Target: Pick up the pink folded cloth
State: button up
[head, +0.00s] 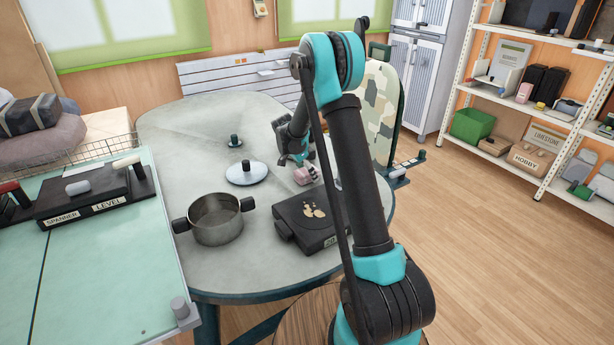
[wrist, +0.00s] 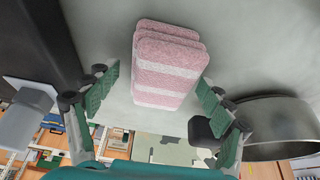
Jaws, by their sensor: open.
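The pink folded cloth (head: 305,175) lies on the grey table (head: 160,125), behind the dark box and partly beside my arm in the head view. In the wrist view the cloth (wrist: 168,65) is pink with pale stripes and folded in a stack. My gripper (head: 300,158) is just above and beside the cloth in the head view. In the wrist view my gripper (wrist: 155,95) is open, with one green finger pad to each side of the cloth's near end. I see gaps between the pads and the cloth.
A dark box (head: 305,222) with a tan pattern stands in front of the cloth. A steel pot (head: 216,220) and a pale lid (head: 246,174) with a dark knob are to the left. A camouflage-patterned board (head: 380,110) rises behind the arm. The table's left back is clear.

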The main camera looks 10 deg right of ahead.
jog(key=shift+f, duration=0.1)
dwell(0.3)
jog(key=c, duration=1.3)
jog(key=shift+o, duration=0.2)
notch_tip(320, 180, up, 21)
jog(key=shift+f, duration=0.2)
